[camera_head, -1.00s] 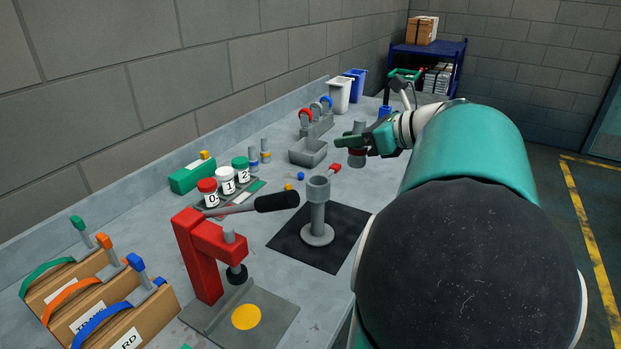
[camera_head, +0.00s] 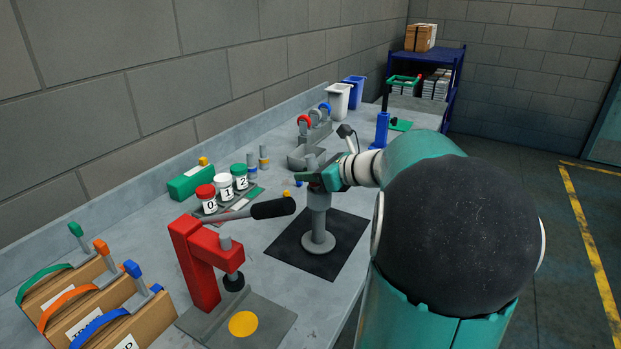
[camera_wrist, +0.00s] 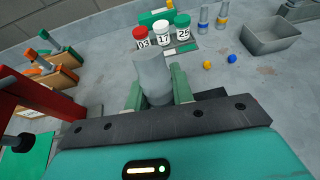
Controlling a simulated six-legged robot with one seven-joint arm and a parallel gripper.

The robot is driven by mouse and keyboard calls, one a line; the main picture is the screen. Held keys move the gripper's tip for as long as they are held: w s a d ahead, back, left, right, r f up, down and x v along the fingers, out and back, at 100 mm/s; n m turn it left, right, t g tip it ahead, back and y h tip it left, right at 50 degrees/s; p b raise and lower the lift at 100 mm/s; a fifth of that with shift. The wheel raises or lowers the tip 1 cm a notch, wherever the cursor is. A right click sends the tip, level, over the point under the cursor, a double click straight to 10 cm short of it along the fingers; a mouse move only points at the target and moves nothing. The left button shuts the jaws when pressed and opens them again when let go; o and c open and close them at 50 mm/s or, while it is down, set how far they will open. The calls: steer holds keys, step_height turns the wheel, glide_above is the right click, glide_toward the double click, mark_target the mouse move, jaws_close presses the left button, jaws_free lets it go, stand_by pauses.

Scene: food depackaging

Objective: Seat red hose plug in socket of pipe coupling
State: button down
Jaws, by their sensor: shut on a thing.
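In the wrist view the plug's grey top (camera_wrist: 152,68) sits between the two green fingers. The pipe coupling (camera_head: 318,222) is a grey post on a round foot, standing on a black mat (camera_head: 283,243). My gripper and the plug are directly over the coupling's top in the head view. The fingers hide the socket mouth and the plug's lower end, so I cannot tell whether the plug is inside the socket.
A red press (camera_head: 197,262) with a black-handled lever (camera_head: 272,208) stands left of the mat. Numbered jars (camera_head: 223,184) and a grey bin (camera_head: 300,156) lie behind the coupling. Cartons with coloured straps (camera_head: 75,312) stand at front left. The mat's front is clear.

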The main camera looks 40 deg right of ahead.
steer(key=c, duration=1.2)
jaws_free()
steer(key=shift+s+d+f, duration=0.1)
steer(key=shift+s+f, duration=0.05)
steer(key=shift+f, duration=0.35)
steer(key=shift+s+d+f, duration=0.1)
steer(key=shift+s+f, duration=0.05)
steer(key=shift+f, duration=0.3)
steer(key=shift+w+d, duration=0.1)
steer(key=shift+a+r, duration=0.25)
steer(key=shift+s+d+r, duration=0.1)
steer(key=shift+s+d, duration=0.15)
steer(key=v, duration=1.1)
steer(key=shift+s+a+r, duration=0.1)
steer(key=shift+r, duration=0.2)
